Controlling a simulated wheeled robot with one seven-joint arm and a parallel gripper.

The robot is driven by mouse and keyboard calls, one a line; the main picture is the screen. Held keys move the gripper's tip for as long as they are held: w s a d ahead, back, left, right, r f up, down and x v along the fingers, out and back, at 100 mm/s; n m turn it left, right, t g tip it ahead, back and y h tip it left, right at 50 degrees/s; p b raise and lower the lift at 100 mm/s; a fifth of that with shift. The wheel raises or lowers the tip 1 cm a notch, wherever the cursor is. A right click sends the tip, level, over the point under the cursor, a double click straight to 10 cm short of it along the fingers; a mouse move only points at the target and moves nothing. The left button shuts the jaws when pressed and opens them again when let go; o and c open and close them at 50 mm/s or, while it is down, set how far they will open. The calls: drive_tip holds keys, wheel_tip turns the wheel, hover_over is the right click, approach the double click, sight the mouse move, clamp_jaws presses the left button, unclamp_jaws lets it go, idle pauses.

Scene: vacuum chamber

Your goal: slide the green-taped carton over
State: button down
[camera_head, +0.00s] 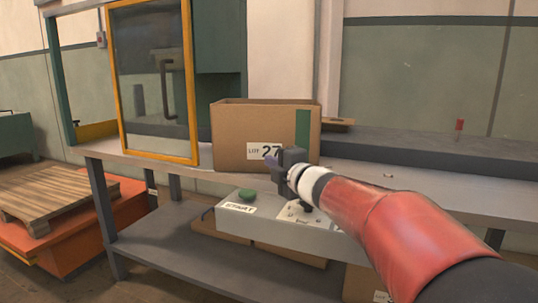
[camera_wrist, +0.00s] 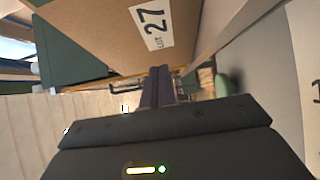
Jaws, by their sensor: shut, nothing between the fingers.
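The green-taped carton (camera_head: 237,131) stands upright on the grey bench, with a green strip down the right of its front and a "LOT 27" label. In the wrist view the carton (camera_wrist: 105,28) fills the upper middle, its label turned sideways. My gripper (camera_head: 270,156) is in front of the carton's lower right front, overlapping the label in the head view. Its dark fingers (camera_wrist: 158,82) are shut with nothing between them. I cannot tell whether the fingertips touch the carton. My arm hides part of the bench on the right.
A yellow-framed glass door (camera_head: 155,80) stands left of the carton. A grey control box with a green button (camera_head: 248,195) sits below the bench front. More cartons (camera_head: 290,255) lie on the lower shelf. The bench top (camera_head: 425,193) is mostly clear at right.

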sight(262, 150)
drive_tip(key=w, duration=0.2)
drive_tip(key=w+a, duration=0.1)
drive_tip(key=w, duration=0.2)
drive_tip(key=shift+w+a+p, duration=0.15)
drive_tip(key=shift+w+p, duration=0.15)
drive_tip(key=shift+p, duration=0.05)
drive_tip(key=shift+w, duration=0.55)
